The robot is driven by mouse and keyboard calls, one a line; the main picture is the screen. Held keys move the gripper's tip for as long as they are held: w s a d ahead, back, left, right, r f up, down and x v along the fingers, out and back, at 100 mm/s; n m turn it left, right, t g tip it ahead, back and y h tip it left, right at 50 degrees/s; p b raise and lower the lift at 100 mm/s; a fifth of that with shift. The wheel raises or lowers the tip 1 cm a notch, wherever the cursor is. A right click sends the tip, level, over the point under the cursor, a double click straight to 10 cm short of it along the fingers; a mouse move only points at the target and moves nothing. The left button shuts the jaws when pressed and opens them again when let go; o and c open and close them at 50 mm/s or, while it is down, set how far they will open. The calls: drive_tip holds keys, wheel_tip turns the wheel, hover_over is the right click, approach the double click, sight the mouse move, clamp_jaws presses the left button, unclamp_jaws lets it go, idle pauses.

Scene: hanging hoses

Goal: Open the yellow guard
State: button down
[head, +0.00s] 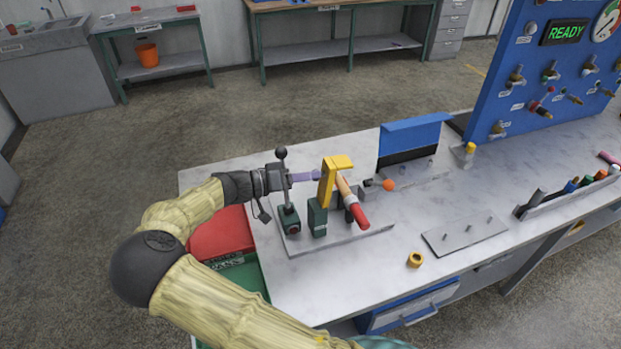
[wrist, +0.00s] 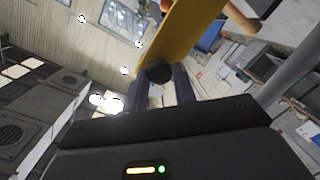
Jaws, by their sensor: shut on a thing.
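The yellow guard (head: 327,185) is a bent yellow plate standing upright at a dark green block on a grey base plate (head: 340,240). Its top bends over to the right, above a tan and red cylindrical piece (head: 357,212). My gripper (head: 317,176) reaches in from the left at the guard's upper side. In the wrist view the guard (wrist: 182,35) rises just beyond the fingers. My gripper (wrist: 160,80) is shut on a dark round knob (wrist: 158,72) at the guard's face. The guard hides part of the fingertips in the head view.
A black-knobbed lever (head: 282,180) on a green base stands close by my wrist. An orange-knobbed lever (head: 388,185) and a blue-topped panel (head: 412,140) stand to the right. A brass ring (head: 415,259) lies near the front edge. The bench's left corner is clear.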

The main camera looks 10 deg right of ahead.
idle(0.4)
drive_tip(key=c, duration=1.1)
unclamp_jaws()
drive_tip(key=shift+w+f, duration=0.1)
drive_tip(key=shift+c, duration=0.2)
drive_tip(key=b+v, duration=0.3)
drive_tip(key=v, duration=1.4)
drive_tip(key=shift+a+f, duration=0.15)
drive_tip(key=shift+a, duration=0.1)
